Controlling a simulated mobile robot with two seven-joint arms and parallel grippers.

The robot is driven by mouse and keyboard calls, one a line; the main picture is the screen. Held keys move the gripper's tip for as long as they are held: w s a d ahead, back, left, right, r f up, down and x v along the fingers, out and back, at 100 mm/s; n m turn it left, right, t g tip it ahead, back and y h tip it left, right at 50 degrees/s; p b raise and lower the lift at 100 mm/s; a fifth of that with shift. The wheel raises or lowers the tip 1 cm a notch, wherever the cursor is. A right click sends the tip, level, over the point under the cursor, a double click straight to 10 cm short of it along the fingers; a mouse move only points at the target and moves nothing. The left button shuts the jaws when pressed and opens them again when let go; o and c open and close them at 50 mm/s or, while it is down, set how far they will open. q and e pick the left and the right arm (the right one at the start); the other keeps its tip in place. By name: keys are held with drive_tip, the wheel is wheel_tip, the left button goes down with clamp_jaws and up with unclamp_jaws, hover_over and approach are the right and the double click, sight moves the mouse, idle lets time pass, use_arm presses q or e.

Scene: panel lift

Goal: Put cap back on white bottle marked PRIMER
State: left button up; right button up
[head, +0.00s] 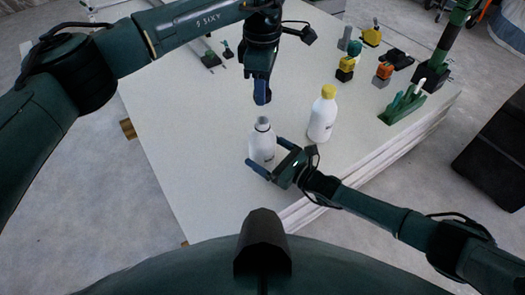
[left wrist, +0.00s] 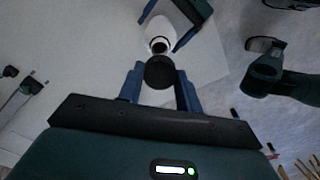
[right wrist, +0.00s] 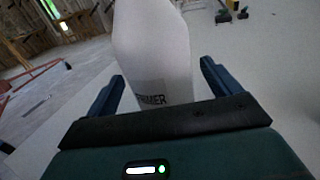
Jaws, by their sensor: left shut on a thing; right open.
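The white PRIMER bottle (head: 262,146) stands uncapped and upright on the pale panel top, its dark-ringed neck showing. Its label reads in part in the right wrist view (right wrist: 155,60). My right gripper (head: 264,166) is open, with its fingers on either side of the bottle's lower body; contact cannot be told. My left gripper (head: 262,98) is above the bottle, pointing down. In the left wrist view it is shut on a round dark cap (left wrist: 159,72), which is apart from the bottle's open mouth (left wrist: 159,44). The fingers hide the cap in the head view.
A white bottle with a yellow cap (head: 322,115) stands right of the PRIMER bottle. A green holder (head: 402,104) and several small tools and blocks stand towards the back right. The panel left of the PRIMER bottle is clear.

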drive_tip(key=shift+x, duration=1.55)
drive_tip(key=shift+c, duration=0.2)
drive_tip(key=c, duration=1.4)
use_arm(q)
approach(262, 141)
drive_tip(key=shift+w+f, duration=0.15)
drive_tip(key=shift+w, duration=1.1)
drive_tip(key=shift+f, duration=0.9)
drive_tip(key=shift+f, duration=0.55)
